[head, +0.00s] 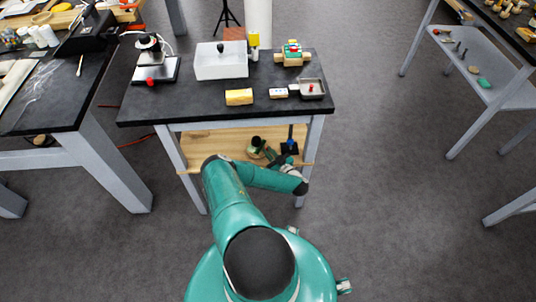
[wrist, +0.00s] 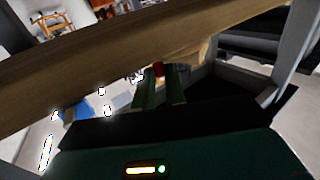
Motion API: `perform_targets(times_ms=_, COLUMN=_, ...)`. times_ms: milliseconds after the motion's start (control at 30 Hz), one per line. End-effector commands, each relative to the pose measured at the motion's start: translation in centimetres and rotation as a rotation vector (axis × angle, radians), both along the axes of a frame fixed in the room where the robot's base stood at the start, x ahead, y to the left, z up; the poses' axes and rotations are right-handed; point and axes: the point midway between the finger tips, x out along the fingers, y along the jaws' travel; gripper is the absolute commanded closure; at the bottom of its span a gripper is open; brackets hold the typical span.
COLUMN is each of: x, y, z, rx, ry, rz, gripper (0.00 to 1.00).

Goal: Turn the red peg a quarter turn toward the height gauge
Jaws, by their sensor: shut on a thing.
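The red peg (wrist: 158,69) shows as a small red piece between the fingertips of my gripper (wrist: 160,78) in the wrist view. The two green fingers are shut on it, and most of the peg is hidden. In the head view my arm reaches to the front of the table's lower shelf, where the peg cannot be made out. A thin blue upright on a dark base (head: 290,147) stands at the right of that shelf; I cannot tell for certain whether it is the height gauge.
A wooden shelf board (head: 215,156) lies under the black tabletop (head: 200,104), between grey legs. A green and tan object with a black top (head: 257,145) is on the shelf. In the wrist view a wooden board (wrist: 110,62) crosses close above my fingers.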

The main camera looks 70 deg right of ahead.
Motion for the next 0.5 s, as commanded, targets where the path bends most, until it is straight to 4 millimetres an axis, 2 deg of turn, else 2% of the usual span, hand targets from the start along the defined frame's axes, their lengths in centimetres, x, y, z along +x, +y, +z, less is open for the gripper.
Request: perform_targets(times_ms=500, x=-0.19, y=-0.99, z=-0.04, rx=0.0, ry=0.001, rz=0.152, gripper=1.0)
